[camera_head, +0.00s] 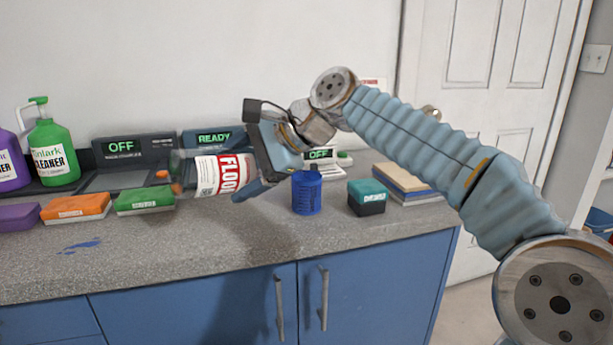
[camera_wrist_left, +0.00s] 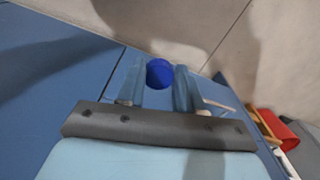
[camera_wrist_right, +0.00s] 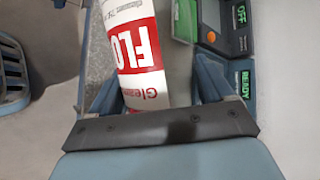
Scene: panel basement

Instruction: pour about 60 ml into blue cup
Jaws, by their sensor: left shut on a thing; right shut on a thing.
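The blue cup (camera_head: 306,192) stands upright on the grey counter, right of my right gripper. My right gripper (camera_head: 252,172) is shut on a bottle (camera_head: 222,175) with a white and red "FLOOR" label. The bottle lies nearly level above the counter, its far end pointing left, away from the cup. It also fills the middle of the right wrist view (camera_wrist_right: 137,50). No stream of liquid shows. My left gripper (camera_wrist_left: 158,82) shows only in the left wrist view, shut on a small round blue thing (camera_wrist_left: 159,74), in front of the blue cabinet. I cannot tell what that thing is.
Green (camera_head: 146,199) and orange (camera_head: 76,208) blocks lie left on the counter, before dark devices reading OFF (camera_head: 122,147) and READY (camera_head: 214,138). A green cleaner bottle (camera_head: 54,152) stands behind. A teal-topped box (camera_head: 367,197) stands right of the cup. Blue marks (camera_head: 82,245) show on the counter.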

